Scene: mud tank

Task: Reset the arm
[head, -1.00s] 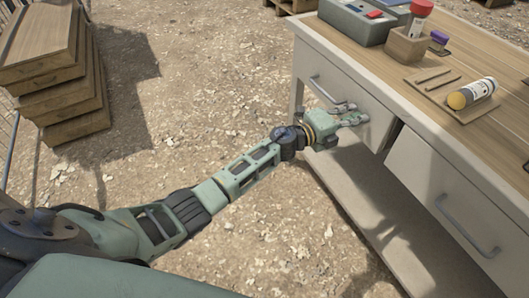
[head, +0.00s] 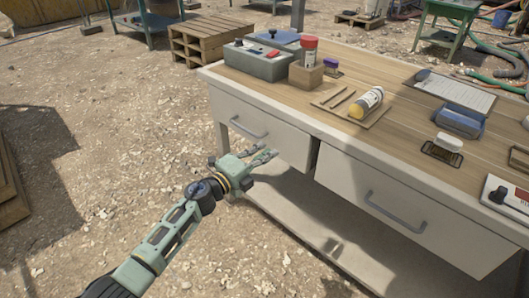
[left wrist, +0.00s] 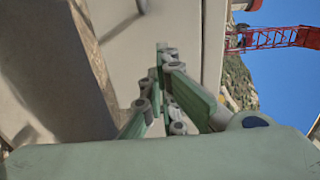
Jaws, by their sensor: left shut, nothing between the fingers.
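My left arm reaches in from the bottom left of the head view. Its green-grey left gripper (head: 270,156) is shut and empty, in front of the left drawer (head: 285,145) of the workbench. The fingertips are below and to the right of that drawer's handle (head: 249,128) in the picture; I cannot tell whether they touch the drawer front. In the left wrist view the shut fingers (left wrist: 165,85) point towards a pale surface. My right gripper is not in view.
The workbench top (head: 400,118) holds a grey toolbox (head: 255,66), a red-capped container (head: 309,52), a yellow-ended bottle (head: 366,103) and a clipboard (head: 450,90). A pallet stack (head: 205,40) stands behind. Gravel ground (head: 120,180) lies open to the left.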

